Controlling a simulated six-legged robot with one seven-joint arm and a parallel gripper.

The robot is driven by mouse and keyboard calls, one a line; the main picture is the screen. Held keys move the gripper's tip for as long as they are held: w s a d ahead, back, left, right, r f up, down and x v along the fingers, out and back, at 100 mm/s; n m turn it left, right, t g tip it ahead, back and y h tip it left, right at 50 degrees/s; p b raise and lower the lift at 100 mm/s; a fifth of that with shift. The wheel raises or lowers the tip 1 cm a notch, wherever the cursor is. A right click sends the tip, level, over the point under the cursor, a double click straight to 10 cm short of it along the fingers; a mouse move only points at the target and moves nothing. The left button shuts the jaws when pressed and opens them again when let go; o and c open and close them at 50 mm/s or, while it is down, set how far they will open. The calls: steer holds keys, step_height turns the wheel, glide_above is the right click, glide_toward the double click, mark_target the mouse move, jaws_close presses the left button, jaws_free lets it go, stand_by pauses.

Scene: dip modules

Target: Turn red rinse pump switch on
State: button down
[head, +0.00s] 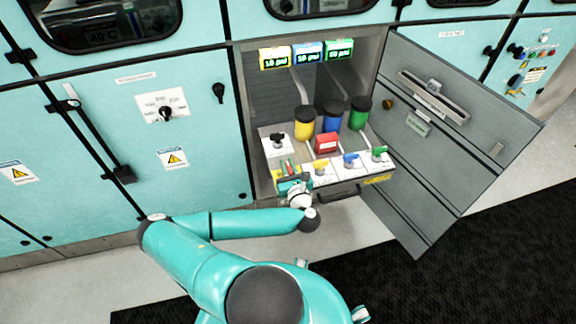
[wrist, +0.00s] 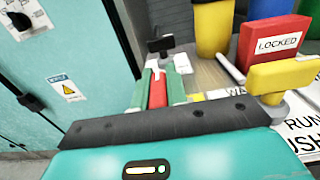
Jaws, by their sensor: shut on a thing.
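The red rinse pump switch (head: 284,171) is at the left end of a row of coloured switches on the pulled-out panel of the open cabinet. My gripper (head: 289,171) reaches over the panel's left front corner. In the wrist view, my gripper (wrist: 160,84) has its two green fingers on either side of the red switch handle (wrist: 158,94), shut on it. The handle points away from the wrist camera, lengthwise between the fingers. The switch's base and label are hidden by my gripper.
Yellow (head: 320,167), blue (head: 350,158) and green (head: 379,152) switches sit to the right. A red locked box (head: 326,143) and black knob (head: 277,138) stand behind. Yellow, blue and green canisters (head: 331,116) are farther back. The open grey door (head: 440,135) bounds the right side.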

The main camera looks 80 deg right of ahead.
steer(key=shift+r, duration=0.1)
steer(key=c, duration=1.4)
jaws_free()
steer(key=shift+a, duration=0.1)
